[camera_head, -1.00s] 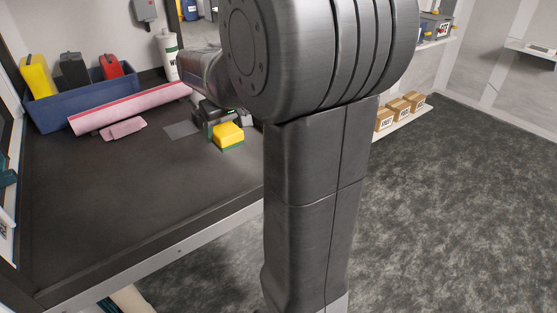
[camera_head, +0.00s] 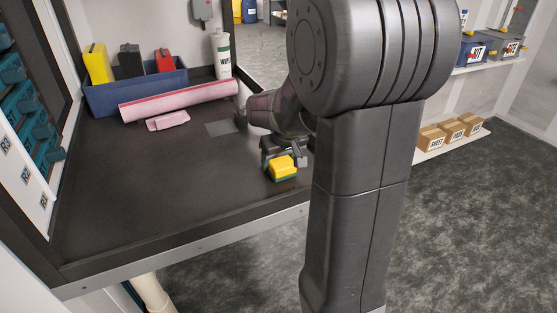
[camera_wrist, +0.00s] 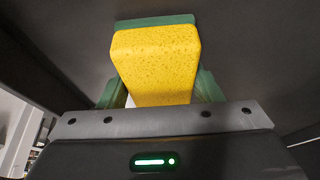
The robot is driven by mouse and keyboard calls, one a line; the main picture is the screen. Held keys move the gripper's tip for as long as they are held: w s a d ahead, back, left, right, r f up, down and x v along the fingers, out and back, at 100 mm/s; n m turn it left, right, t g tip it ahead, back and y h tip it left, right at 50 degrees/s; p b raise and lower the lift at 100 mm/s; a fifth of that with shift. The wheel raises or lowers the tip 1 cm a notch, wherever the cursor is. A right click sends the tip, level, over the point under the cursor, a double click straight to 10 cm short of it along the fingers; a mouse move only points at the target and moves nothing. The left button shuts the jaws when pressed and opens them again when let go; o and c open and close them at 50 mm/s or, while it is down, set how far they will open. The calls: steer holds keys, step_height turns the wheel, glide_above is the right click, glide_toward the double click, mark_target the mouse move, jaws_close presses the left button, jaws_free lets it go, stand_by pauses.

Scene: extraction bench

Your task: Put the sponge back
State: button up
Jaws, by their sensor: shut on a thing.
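The yellow sponge (camera_head: 283,167) with a green scouring layer is near the front right part of the dark bench top (camera_head: 160,200). My gripper (camera_head: 272,160) is shut on the sponge. In the wrist view the sponge (camera_wrist: 155,62) sits between the green fingers of my gripper (camera_wrist: 158,92), its green layer at the far side. I cannot tell whether the sponge touches the bench top. A flat grey square (camera_head: 221,128) lies on the bench farther back, left of my gripper.
A blue bin (camera_head: 135,97) with yellow, black and red items stands at the back left. A pink roll (camera_head: 180,101) and a folded pink cloth (camera_head: 168,121) lie before it. A white wipes bottle (camera_head: 222,55) stands behind. The bench's front left is clear.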

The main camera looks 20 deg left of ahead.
steer(key=shift+f, duration=0.25)
steer(key=o, duration=0.9)
steer(key=shift+o, duration=0.2)
steer(key=shift+r, duration=0.1)
steer(key=shift+r, duration=0.2)
steer(key=v, duration=1.1)
steer(key=shift+s+d+r, duration=0.2)
steer(key=shift+r, duration=0.1)
